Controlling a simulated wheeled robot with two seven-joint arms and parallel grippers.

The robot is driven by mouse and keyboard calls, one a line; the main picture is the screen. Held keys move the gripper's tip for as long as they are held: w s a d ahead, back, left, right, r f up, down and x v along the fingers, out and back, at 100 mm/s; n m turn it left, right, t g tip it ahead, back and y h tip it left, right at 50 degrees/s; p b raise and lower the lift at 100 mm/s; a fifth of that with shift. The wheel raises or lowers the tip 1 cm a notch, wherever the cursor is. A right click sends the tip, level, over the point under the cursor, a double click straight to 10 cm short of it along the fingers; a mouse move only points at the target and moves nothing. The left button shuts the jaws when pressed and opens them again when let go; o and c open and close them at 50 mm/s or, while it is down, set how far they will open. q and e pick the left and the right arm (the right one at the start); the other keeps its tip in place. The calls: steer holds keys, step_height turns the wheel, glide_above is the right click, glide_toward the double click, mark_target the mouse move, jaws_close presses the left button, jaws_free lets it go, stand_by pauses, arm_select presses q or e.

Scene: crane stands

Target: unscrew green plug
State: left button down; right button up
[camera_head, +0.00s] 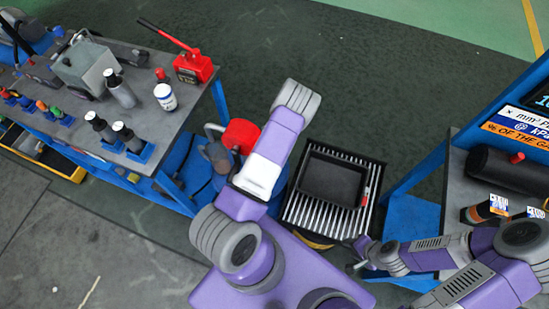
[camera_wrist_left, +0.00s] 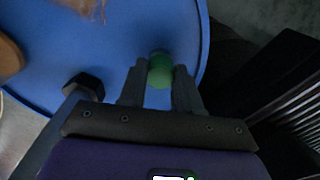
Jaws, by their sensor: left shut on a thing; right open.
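The green plug (camera_wrist_left: 160,71) sits on the blue drum top (camera_wrist_left: 110,45) in the left wrist view. My left gripper (camera_wrist_left: 159,84) is shut on it, with one grey finger at each side. The plug's lower part and its thread are hidden. The blue drum (camera_head: 200,166) shows only in part in the head view, behind my left arm; the plug and my left gripper cannot be made out there. My right gripper (camera_head: 362,254) is open and empty, low in front of the slatted crate.
A black hex cap (camera_wrist_left: 84,84) stands on the drum top beside the plug. A slatted crate (camera_head: 300,212) with a black tray (camera_head: 332,181) stands right of my left arm. A grey bench (camera_head: 72,110) is at left, a blue-framed stand (camera_head: 410,211) at right.

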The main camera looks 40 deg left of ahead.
arm_select(q)
steer(key=shift+n, duration=0.4)
steer(key=n+p, duration=0.1)
steer(key=n, duration=0.1)
steer(key=shift+r+n, duration=0.1)
steer(key=shift+n, duration=1.4)
steer(key=c, duration=0.7)
jaws_free()
steer(key=shift+c, duration=0.8)
